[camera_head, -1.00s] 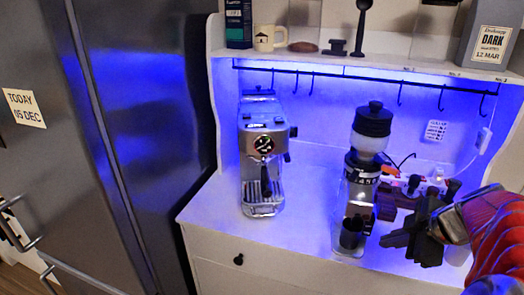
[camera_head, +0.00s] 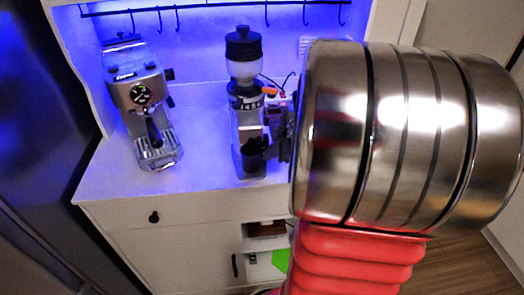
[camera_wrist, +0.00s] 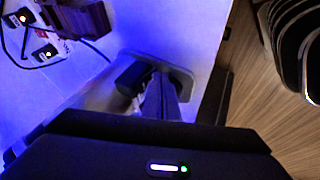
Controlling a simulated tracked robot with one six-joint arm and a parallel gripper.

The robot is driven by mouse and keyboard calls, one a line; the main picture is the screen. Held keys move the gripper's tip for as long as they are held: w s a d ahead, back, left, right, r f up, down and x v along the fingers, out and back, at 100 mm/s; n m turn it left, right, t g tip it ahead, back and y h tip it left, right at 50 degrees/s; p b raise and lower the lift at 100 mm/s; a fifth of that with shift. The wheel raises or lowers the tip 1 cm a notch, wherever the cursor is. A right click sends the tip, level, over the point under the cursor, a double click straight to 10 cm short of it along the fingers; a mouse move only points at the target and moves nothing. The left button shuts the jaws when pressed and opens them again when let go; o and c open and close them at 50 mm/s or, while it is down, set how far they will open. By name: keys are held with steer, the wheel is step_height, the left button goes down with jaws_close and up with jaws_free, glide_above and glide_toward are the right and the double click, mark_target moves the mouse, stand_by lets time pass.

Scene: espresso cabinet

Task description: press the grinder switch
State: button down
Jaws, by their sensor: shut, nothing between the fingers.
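The grinder (camera_head: 246,100) stands upright on the white cabinet top, with a black lid, a clear hopper and a black cup (camera_head: 252,156) low at its front. I cannot make out its switch. My gripper (camera_head: 280,146) shows as a dark shape close to the grinder's lower right side, partly hidden by my arm; I cannot tell if it touches. In the wrist view my gripper's fingers (camera_wrist: 162,100) are shut and empty, beside a dark rounded part on a grey plate. I cannot tell for sure if that is the grinder's cup and base.
A silver espresso machine (camera_head: 141,100) stands left of the grinder. A white power strip (camera_wrist: 45,50) with lit switches and a dark brown block (camera_wrist: 82,17) show in the wrist view. The cabinet's front edge drops to the wooden floor (camera_wrist: 262,110). Hooks hang from a rail above.

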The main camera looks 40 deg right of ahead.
stand_by(0.3)
steer(key=shift+w+f, duration=0.1)
steer(key=shift+w, duration=0.05)
stand_by(0.3)
steer(key=shift+d+r, duration=0.1)
steer(key=shift+r, duration=0.75)
steer(key=shift+s+a, duration=0.4)
steer(key=shift+s, duration=0.05)
steer(key=shift+s+a+r, duration=0.1)
steer(key=shift+s+a, duration=0.35)
steer(key=shift+s, duration=0.2)
steer(key=shift+s+a+r, duration=0.1)
steer(key=shift+s+a, duration=0.3)
steer(key=shift+s, duration=0.2)
steer(key=v, duration=1)
